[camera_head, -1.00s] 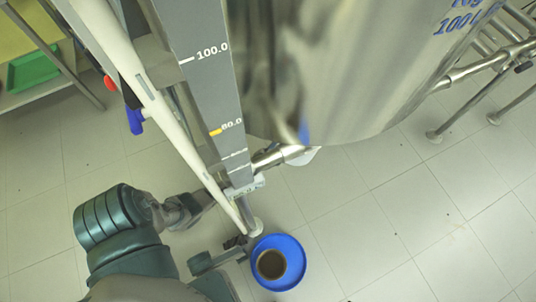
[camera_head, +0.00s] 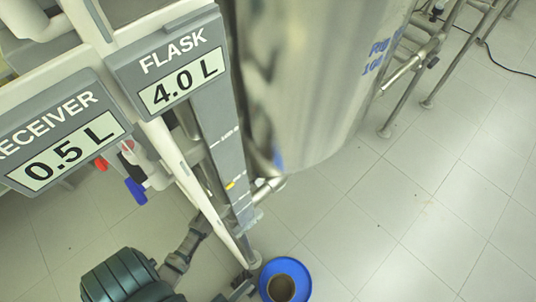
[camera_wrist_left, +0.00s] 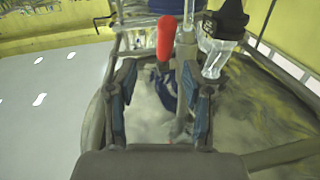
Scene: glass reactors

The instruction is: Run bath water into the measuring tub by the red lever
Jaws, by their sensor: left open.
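A red lever (camera_head: 101,163) shows small in the head view, beside a blue lever (camera_head: 135,190), partly behind the display panels. In the left wrist view the red lever (camera_wrist_left: 165,38) stands upright ahead of my left gripper (camera_wrist_left: 160,66). The gripper's two fingers are spread, with the lever roughly in line with the gap. I cannot tell whether the lever is between the tips or beyond them. A round blue tub (camera_head: 290,264) with a brownish centre sits on the floor at the bottom edge of the head view. I cannot tell its contents. My right gripper is not in view.
A large steel vessel (camera_head: 300,80) hangs at the centre beside a graduated grey strip (camera_head: 225,150). Panels read "RECEIVER 0.5 L" (camera_head: 65,130) and "FLASK 4.0 L" (camera_head: 170,60). A pale frame post (camera_head: 180,165) slants down in front of my left arm.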

